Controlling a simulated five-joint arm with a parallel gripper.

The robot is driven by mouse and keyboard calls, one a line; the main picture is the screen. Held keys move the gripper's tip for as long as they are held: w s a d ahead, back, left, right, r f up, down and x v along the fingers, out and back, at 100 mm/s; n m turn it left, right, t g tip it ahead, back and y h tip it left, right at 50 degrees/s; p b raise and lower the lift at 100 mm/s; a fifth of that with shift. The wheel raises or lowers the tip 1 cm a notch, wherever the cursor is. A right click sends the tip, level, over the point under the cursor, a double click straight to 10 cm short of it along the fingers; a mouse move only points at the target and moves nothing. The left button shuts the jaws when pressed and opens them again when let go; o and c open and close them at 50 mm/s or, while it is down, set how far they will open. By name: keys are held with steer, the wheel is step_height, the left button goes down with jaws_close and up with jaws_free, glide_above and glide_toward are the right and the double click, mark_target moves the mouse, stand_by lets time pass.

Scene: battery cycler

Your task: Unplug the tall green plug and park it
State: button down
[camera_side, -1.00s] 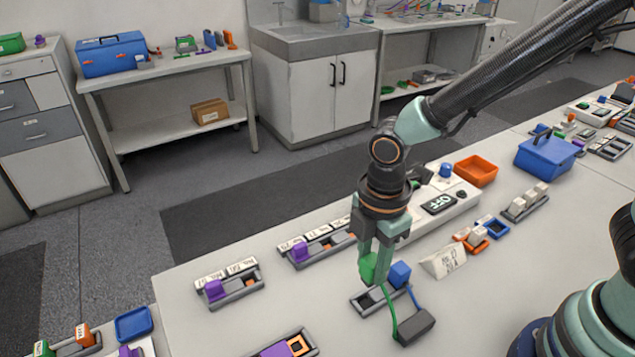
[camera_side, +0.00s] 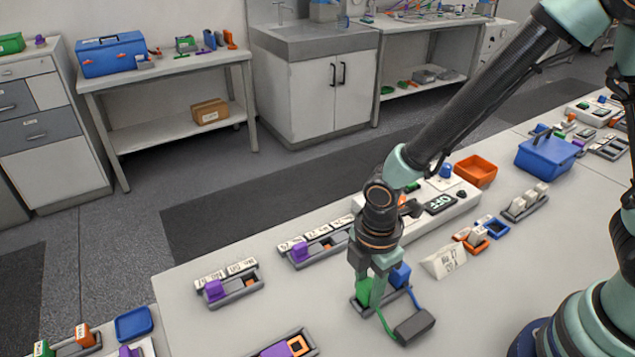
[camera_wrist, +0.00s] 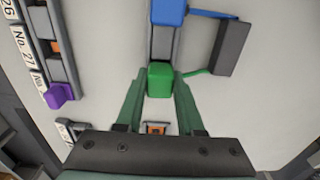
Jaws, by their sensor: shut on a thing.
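The green plug (camera_side: 364,290) is between the fingers of my gripper (camera_side: 371,290), at the near-left end of a small grey holder (camera_side: 368,309). My gripper is shut on it. In the wrist view the green plug (camera_wrist: 160,80) shows between both fingertips, in line with the grey holder. A green cord runs from it to a dark grey block (camera_side: 414,327). A blue plug (camera_side: 399,275) stands at the holder's other end, with a blue cord to the same block. Whether the green plug is fully seated in the holder is hidden by the fingers.
A white unit with a display reading OFF (camera_side: 440,203) stands behind my gripper. Holders with purple plugs (camera_side: 214,290) lie to the left. A folded white label card (camera_side: 444,261) stands just right of the blue plug. Bare tabletop lies left of the holder.

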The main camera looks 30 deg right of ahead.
steer(key=shift+f, duration=0.25)
stand_by(0.5)
steer(key=shift+c, duration=2.2)
jaws_free()
step_height(320, 180, up, 11)
steer(key=d+r+m+t, duration=0.2)
steer(key=d+r+m, duration=0.4)
steer(key=d+m, duration=0.2)
steer(key=d+r+m+t, duration=0.3)
steer(key=d+r+m, duration=0.3)
steer(key=d+m, duration=0.3)
steer(key=shift+d+m+t, duration=0.2)
steer(key=shift+m+t, duration=0.1)
steer(key=shift+m, duration=0.2)
